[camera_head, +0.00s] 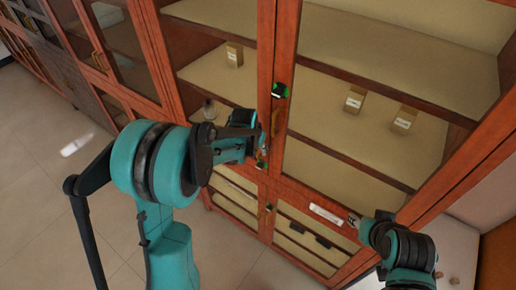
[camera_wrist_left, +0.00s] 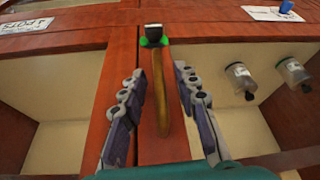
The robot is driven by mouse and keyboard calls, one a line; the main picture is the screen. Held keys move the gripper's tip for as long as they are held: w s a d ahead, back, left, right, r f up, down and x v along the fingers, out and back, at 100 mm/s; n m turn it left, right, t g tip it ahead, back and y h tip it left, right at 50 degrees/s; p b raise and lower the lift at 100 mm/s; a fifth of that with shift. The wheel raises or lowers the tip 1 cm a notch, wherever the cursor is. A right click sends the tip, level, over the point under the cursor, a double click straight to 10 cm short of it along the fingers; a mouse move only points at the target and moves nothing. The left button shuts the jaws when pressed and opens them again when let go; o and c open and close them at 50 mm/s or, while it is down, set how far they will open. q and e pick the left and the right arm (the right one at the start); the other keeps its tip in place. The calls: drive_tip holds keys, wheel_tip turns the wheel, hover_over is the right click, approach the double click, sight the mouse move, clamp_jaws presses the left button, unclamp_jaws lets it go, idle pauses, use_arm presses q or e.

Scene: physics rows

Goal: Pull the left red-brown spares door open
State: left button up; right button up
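The red-brown cabinet has glazed doors, and the left spares door (camera_head: 268,45) looks shut against its neighbour. Its upright handle has a black end with green marks (camera_head: 281,90) in the head view; my left gripper hides much of the rest. In the left wrist view the brown bar of the handle (camera_wrist_left: 160,90) runs between the two fingers of my left gripper (camera_wrist_left: 160,115), with a gap on each side. My left gripper (camera_head: 258,140) is open around the handle. My right gripper (camera_head: 355,220) is by the lower cabinet front; its finger opening is too small to tell.
Small boxes (camera_head: 354,98) and a jar (camera_head: 209,110) stand on shelves behind the glass. Two jars (camera_wrist_left: 240,78) show in the left wrist view. Lower doors with a white label (camera_head: 325,214) are below. Tiled floor (camera_head: 40,125) lies clear at the left.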

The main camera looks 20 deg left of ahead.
use_arm(q)
drive_tip(key=shift+f, duration=0.2)
drive_tip(key=shift+c, duration=0.4)
clamp_jaws()
